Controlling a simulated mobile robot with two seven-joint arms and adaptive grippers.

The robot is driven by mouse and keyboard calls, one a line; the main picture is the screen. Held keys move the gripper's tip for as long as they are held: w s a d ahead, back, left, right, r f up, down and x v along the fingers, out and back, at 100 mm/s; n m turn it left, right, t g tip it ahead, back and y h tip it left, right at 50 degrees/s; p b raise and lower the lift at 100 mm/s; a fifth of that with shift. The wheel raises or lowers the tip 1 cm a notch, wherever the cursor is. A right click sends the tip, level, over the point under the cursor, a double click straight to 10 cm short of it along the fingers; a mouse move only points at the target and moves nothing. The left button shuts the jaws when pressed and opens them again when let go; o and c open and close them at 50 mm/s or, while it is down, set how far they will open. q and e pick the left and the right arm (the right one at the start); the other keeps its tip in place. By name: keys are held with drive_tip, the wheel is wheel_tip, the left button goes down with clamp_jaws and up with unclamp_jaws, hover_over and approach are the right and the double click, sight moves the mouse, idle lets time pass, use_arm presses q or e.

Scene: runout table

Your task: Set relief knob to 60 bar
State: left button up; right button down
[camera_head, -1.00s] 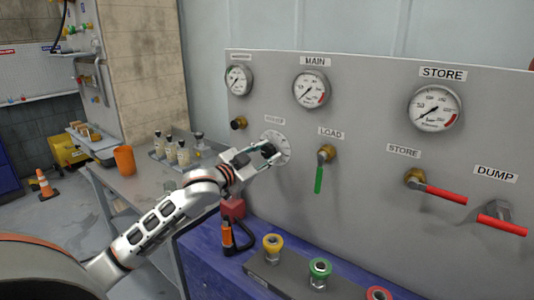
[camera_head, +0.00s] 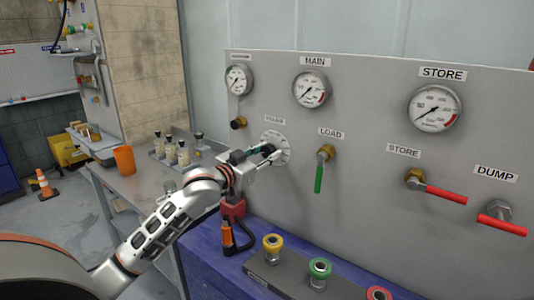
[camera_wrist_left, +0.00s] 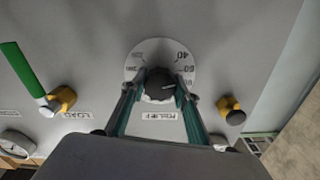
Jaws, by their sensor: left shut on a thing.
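The relief knob (camera_wrist_left: 159,84) is dark with a ribbed rim. It sits on a round white dial (camera_wrist_left: 160,53) with printed numbers, 40 and 60 among them at the right in the wrist view. A short white mark on the knob points roughly right there; the exact value is too small to tell. The dial (camera_head: 283,140) also shows in the head view, partly covered by my gripper. My left gripper (camera_head: 270,153) is shut on the knob, one finger on each side. My right gripper is not in view.
Beside the dial are a brass fitting (camera_head: 238,123) and the green LOAD lever (camera_head: 319,178). Gauges, including the MAIN gauge (camera_head: 311,89), are above. Red STORE (camera_head: 445,194) and DUMP (camera_head: 502,224) levers are at the right. Colour-ringed couplings stand below on a grey block (camera_head: 300,287).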

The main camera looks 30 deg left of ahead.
use_arm(q)
drive_tip(key=shift+f, duration=0.1)
drive_tip(key=o, duration=1.1)
drive_tip(key=s, duration=0.8)
drive_tip(key=s+a, duration=0.1)
drive_tip(key=s, duration=0.3)
